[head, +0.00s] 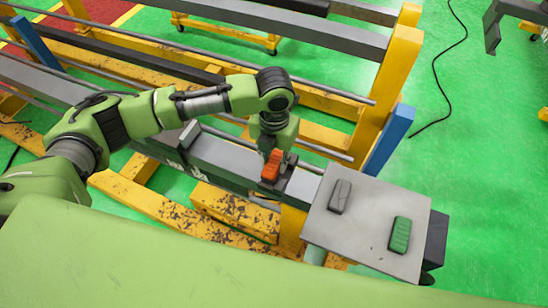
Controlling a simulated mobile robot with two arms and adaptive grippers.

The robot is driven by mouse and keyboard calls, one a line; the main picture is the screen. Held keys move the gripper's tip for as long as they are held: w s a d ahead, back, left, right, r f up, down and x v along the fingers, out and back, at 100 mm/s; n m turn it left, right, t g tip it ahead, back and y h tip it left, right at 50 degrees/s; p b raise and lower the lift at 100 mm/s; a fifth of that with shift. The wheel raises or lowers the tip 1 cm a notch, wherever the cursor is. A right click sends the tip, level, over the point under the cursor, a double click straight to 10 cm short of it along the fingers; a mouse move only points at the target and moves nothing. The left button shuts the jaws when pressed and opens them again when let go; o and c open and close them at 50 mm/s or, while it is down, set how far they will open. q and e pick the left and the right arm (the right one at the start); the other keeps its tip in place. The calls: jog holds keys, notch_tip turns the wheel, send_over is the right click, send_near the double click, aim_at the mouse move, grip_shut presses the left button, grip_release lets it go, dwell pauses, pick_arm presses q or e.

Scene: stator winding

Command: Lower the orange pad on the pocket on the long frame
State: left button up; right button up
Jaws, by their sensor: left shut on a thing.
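The orange pad (271,165) is held in my left gripper (273,158), which is shut on it. The pad is upright or tilted, just over the right part of the long frame (225,160), a grey beam running from upper left to lower right. I cannot tell whether the pad touches the frame. The pocket is not clearly visible; the gripper and pad may cover it. A grey block (190,134) sits on the frame to the left. My right gripper is not in view.
A grey plate (370,190) at the right end of the frame bears a dark grey pad (340,196) and a green pad (400,234). Yellow rack beams (385,85) and blue posts (390,138) stand behind. A black cable (447,85) lies on the open green floor.

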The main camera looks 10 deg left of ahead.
pick_arm(q)
jog(key=shift+f, duration=0.1)
jog(key=shift+f+b, duration=0.3)
jog(key=shift+f, duration=0.5)
jog(key=shift+r, duration=0.1)
jog(key=shift+p, duration=0.4)
jog(key=o, duration=1.6)
